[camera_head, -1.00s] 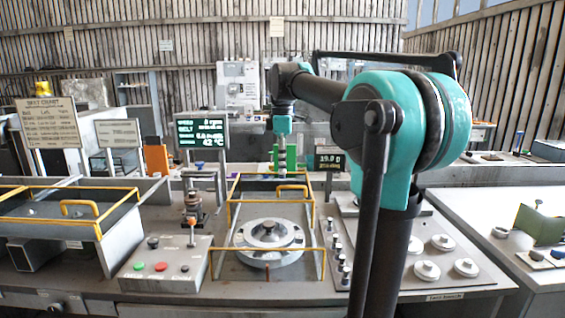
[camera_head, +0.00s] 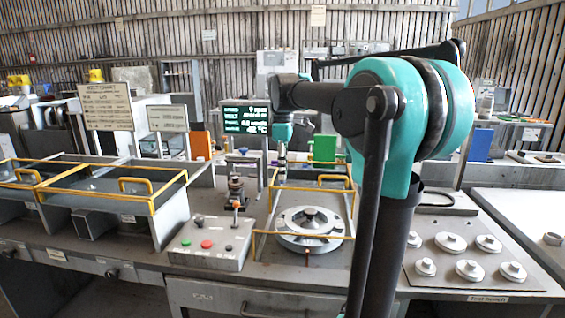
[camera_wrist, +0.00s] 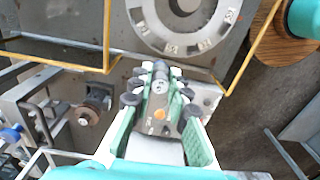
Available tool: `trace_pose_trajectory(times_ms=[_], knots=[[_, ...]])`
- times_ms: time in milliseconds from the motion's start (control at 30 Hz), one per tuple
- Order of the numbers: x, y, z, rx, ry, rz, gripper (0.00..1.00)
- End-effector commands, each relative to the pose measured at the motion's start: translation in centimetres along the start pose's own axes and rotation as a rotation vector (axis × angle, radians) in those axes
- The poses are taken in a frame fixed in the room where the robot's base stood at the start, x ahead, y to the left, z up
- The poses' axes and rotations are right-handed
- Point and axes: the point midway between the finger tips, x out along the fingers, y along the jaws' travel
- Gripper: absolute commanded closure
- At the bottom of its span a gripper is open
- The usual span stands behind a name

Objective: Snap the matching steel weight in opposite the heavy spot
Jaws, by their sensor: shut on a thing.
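The round grey rotor (camera_head: 309,222) lies flat inside a yellow-railed guard on the bench. In the wrist view the rotor (camera_wrist: 146,28) is at the top, with labelled slots along its rim. My gripper (camera_head: 282,178) is behind and left of the rotor in the head view, above the bench. In the wrist view my gripper (camera_wrist: 160,76) points toward the rotor's near edge, beyond the yellow rail. It is shut on a small steel weight, mostly hidden between the fingertips. I cannot tell where the heavy spot is.
Yellow rails (camera_head: 352,200) surround the rotor. A control box (camera_head: 212,243) with buttons and a lever stands at left. A panel with several round knobbed discs (camera_head: 451,242) is at right. A green-lit display (camera_head: 246,119) stands behind. My arm hides part of the right side.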

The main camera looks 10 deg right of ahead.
Motion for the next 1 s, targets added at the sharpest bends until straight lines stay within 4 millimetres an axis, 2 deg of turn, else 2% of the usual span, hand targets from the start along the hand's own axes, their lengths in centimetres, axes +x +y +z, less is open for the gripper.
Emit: trace_pose_trajectory(times_ms=[1000], knots=[[10.8,0.0,0.0,0.000,0.000,0.000,1.00]])
